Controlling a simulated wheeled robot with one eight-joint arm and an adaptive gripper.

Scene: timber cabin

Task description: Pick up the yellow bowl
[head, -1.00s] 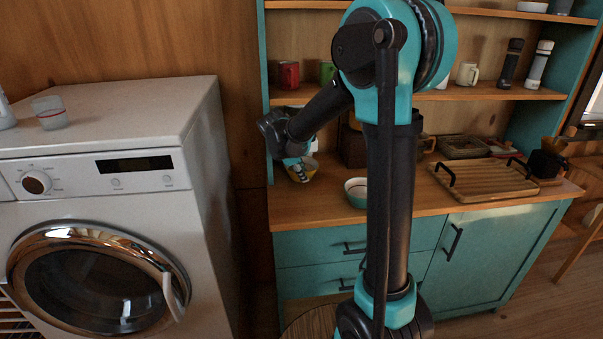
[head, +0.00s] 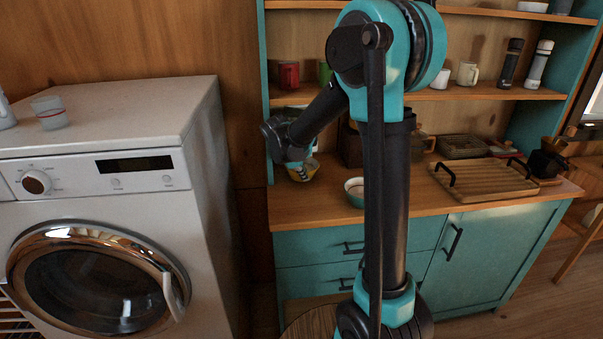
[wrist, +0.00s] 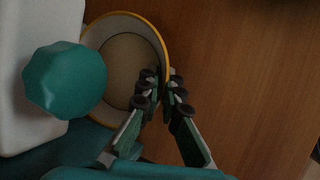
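The yellow bowl (head: 303,172) stands at the left end of the wooden counter in the head view. It is patterned outside, with a pale inside and a yellow rim, and it fills the upper left of the wrist view (wrist: 125,62). My gripper (wrist: 164,80) straddles the right side of its rim, one finger inside and one outside. The fingers are drawn close together on the bowl's wall. In the head view my gripper is over the bowl's left side, its fingertips mostly hidden. I see no clear gap beneath the bowl.
A teal bowl (head: 355,187) stands close by on the counter (head: 330,208). A wooden tray (head: 486,181) with black handles lies to the right. A shelf (head: 480,92) with mugs and grinders hangs above. A washing machine (head: 110,130) stands to the left.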

